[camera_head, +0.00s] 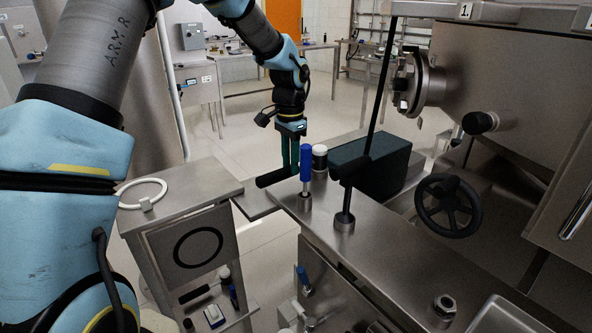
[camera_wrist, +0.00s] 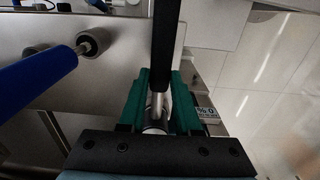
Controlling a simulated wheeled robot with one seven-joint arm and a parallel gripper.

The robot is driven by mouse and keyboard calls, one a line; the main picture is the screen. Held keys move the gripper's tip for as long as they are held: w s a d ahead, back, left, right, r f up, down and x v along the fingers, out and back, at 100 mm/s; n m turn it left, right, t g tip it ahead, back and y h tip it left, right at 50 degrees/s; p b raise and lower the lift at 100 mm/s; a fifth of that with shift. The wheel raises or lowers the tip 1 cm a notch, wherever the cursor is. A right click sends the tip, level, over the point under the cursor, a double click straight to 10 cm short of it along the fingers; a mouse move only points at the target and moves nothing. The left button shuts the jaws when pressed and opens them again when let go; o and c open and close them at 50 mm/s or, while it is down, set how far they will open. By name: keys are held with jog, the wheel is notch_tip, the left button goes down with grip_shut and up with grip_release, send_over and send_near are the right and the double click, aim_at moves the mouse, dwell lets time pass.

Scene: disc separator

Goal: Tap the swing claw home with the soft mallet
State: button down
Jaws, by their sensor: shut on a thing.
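My gripper (camera_head: 290,165) has green fingers, shut on a black-handled piece (camera_head: 275,178) over the far end of the steel bench. In the wrist view its black bar (camera_wrist: 166,45) runs up from between the fingers (camera_wrist: 160,100), with a bright metal stem at its near end. I cannot tell for certain whether it is the soft mallet or a lever. A blue-handled upright (camera_head: 306,163) stands in a round collar just right of my gripper; it shows at left in the wrist view (camera_wrist: 35,80). A similar black-handled lever (camera_head: 350,172) stands nearer. I cannot identify the swing claw for certain.
A dark green box (camera_head: 372,165) and a white-topped black cylinder (camera_head: 320,152) stand beyond the levers. A black handwheel (camera_head: 448,205) and large steel housing (camera_head: 500,90) fill the right. A cabinet (camera_head: 190,240) with a white ring (camera_head: 142,192) on top stands left.

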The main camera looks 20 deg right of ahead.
jog(key=shift+r+p, duration=2.4)
jog(key=shift+r, duration=0.85)
